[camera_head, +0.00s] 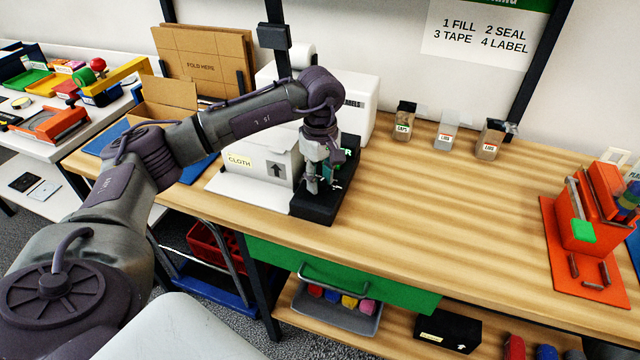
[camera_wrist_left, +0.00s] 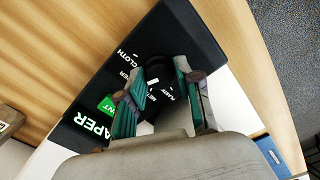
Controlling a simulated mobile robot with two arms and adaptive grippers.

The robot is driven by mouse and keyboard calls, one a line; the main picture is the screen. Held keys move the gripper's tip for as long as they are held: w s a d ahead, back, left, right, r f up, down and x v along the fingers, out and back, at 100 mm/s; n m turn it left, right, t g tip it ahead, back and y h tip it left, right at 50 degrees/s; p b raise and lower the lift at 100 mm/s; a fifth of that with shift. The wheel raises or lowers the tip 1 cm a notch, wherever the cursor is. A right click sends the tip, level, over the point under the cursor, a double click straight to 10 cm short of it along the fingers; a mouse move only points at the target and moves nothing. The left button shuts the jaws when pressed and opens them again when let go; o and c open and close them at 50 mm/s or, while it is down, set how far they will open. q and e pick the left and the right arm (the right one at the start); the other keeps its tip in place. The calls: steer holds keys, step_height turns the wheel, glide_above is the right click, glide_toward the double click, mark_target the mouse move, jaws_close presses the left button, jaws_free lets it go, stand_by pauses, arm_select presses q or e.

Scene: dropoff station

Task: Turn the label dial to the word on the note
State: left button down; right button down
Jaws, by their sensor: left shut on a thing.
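The black label machine (camera_head: 318,207) stands on the bench, right of a white carton. In the left wrist view its top (camera_wrist_left: 185,40) carries printed words around a dark dial (camera_wrist_left: 158,68), with CLOTH readable and others partly covered. Large white letters ending in APER (camera_wrist_left: 92,126) and a green button (camera_wrist_left: 107,104) show beside it. My left gripper (camera_head: 321,188) points down over the machine. In the wrist view its fingers (camera_wrist_left: 157,92) are on either side of the dial, shut on it. The dial's pointer is hard to make out. A pale note (camera_head: 239,161) reading CLOTH is on the carton's front.
The white carton (camera_head: 278,162) stands close left of my gripper, with a white printer-like box (camera_head: 353,103) behind. Small labelled bins (camera_head: 404,122) stand at the back. An orange holder (camera_head: 580,230) is at right. The bench middle is clear.

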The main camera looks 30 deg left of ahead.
mark_target(320, 181)
arm_select(q)
steer(key=m+b, duration=0.2)
steer(key=m, duration=0.3)
steer(key=shift+m+b, duration=0.3)
steer(key=m+b, duration=0.1)
steer(key=m, duration=0.4)
steer(key=shift+r+b, duration=0.1)
steer(key=shift+b, duration=0.25)
steer(key=shift+m, duration=0.4)
steer(key=c, duration=0.8)
jaws_free()
steer(key=shift+o, duration=0.2)
step_height(320, 181, up, 12)
